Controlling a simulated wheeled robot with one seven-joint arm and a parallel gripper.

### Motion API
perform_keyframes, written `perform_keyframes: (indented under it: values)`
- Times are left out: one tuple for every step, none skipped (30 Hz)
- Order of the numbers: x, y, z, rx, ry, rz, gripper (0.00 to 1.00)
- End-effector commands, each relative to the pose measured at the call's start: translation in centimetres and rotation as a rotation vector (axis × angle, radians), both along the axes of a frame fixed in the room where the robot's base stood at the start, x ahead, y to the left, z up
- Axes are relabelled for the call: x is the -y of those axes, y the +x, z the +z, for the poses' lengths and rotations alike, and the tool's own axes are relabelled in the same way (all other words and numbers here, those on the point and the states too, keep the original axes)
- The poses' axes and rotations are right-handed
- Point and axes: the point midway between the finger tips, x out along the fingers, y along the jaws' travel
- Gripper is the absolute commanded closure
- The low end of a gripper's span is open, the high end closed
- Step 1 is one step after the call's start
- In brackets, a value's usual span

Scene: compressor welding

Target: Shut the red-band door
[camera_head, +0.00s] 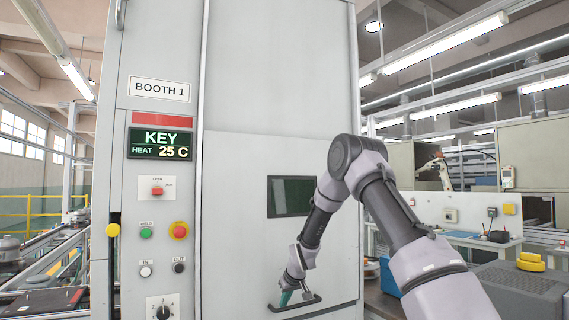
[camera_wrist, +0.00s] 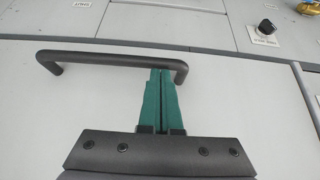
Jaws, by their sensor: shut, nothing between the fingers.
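The red-band door is the grey panel (camera_head: 236,235) of the booth marked BOOTH 1, with a small dark window (camera_head: 291,197); the red band (camera_head: 158,119) is on the control column beside it. The door looks down, covering the lower booth front. Its dark bar handle (camera_head: 290,307) is low on the panel and also crosses the wrist view (camera_wrist: 110,58). My gripper (camera_head: 287,297) is at the handle. In the wrist view its green fingers (camera_wrist: 161,72) are together, with their tips at the right part of the bar. I cannot tell whether they touch it.
The control column has a KEY, HEAT 25 C display (camera_head: 160,144), several buttons and a black rotary knob (camera_head: 162,307). A workbench (camera_head: 455,240) stands at the right. A conveyor (camera_head: 45,285) and yellow railing (camera_head: 40,205) are at the left.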

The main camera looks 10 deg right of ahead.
Motion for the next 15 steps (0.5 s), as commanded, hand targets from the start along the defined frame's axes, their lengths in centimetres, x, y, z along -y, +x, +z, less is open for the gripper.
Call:
perform_keyframes:
  values:
    - [0.0,0.0,0.0,0.000,0.000,0.000,1.00]
    - [0.0,0.0,0.0,0.000,0.000,0.000,1.00]
    - [0.0,0.0,0.0,0.000,0.000,0.000,1.00]
    - [0.0,0.0,0.0,0.000,0.000,0.000,1.00]
    - [0.0,0.0,0.0,0.000,0.000,0.000,1.00]
    - [0.0,0.0,0.1,0.000,0.000,0.000,1.00]
    - [0.0,0.0,0.1,0.001,0.000,0.000,1.00]
    - [0.0,0.1,0.3,0.001,0.000,0.000,1.00]
    - [0.0,0.1,0.5,0.002,0.000,0.001,1.00]
    - [-0.1,0.2,0.8,0.003,0.000,0.000,1.00]
    - [-0.1,0.2,1.1,0.003,0.000,0.000,1.00]
    - [-0.2,0.3,1.7,0.004,0.000,-0.001,1.00]
    - [-0.2,0.3,2.3,0.005,0.001,-0.001,1.00]
    - [-0.3,0.4,2.8,0.006,0.001,-0.001,1.00]
    - [-0.4,0.5,3.6,0.005,0.001,-0.001,1.00]
